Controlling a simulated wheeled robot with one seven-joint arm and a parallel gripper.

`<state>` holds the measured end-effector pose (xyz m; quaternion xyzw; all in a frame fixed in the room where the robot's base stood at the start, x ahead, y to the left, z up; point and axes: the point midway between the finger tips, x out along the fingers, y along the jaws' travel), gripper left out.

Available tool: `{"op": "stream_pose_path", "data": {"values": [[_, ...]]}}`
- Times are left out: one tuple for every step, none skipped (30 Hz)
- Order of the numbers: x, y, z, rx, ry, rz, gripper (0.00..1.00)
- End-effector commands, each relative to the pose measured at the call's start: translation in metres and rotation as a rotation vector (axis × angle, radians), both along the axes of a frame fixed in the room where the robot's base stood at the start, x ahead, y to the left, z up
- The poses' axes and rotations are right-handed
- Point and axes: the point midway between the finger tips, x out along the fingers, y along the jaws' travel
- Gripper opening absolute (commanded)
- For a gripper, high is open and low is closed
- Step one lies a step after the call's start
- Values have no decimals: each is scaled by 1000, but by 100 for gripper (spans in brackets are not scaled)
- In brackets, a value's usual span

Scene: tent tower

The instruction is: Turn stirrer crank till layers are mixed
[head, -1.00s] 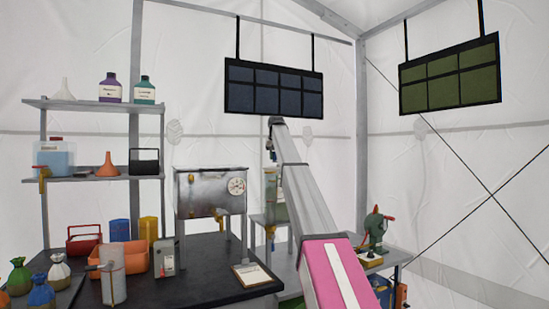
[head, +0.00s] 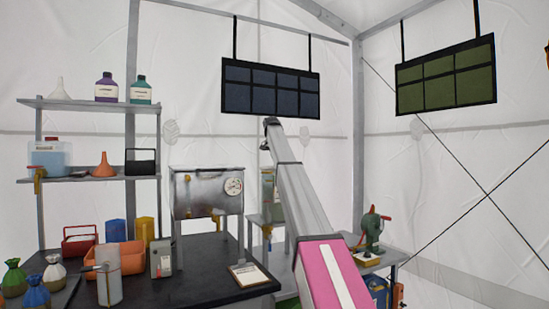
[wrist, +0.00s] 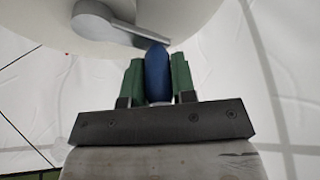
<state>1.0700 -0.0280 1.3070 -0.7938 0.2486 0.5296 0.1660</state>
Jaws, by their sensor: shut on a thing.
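In the wrist view, the green fingers of my gripper (wrist: 157,80) are closed around a blue handle (wrist: 157,72). The handle sits at the outer end of a grey crank arm (wrist: 115,27), which slants up to the left to its hub on a pale rounded body (wrist: 190,12). In the head view, a greenish see-through vessel (head: 267,188) with a yellow tap stands behind my arm, partly hidden by it. My gripper and the crank cannot be made out there. Whether any layers are mixed cannot be told.
A metal tank with a dial (head: 208,192) stands on the dark bench (head: 195,262), beside a clipboard (head: 249,275). A green hand-cranked device (head: 372,230) stands on the right side table. Shelves (head: 85,104) with bottles and funnels are at left.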

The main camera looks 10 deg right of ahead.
Motion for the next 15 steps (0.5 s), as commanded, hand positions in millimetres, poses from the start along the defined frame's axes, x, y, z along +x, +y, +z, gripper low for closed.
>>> {"op": "stream_pose_path", "data": {"values": [[-1, -2, -2, 0, 6, -32, 1], [-1, -3, -2, 1, 6, -51, 1], [-1, -5, -2, 1, 6, -75, 1], [-1, -6, -2, 0, 6, -91, 1], [-1, -6, -2, 0, 6, -107, 1], [-2, -7, -2, 1, 7, -125, 1], [-2, -8, -2, 1, 7, -139, 1], [-2, -9, -2, 1, 7, -150, 1], [-2, -10, -2, 0, 6, -164, 1], [-2, -10, -2, 1, 6, -173, 1], [-2, -11, -2, 0, 6, -182, 1], [-2, -11, -3, 0, 6, -191, 1], [-2, -12, -3, 0, 6, -196, 1], [-2, -12, -3, 1, 6, -202, 1], [-2, -12, -3, 1, 6, -207, 1]]}}
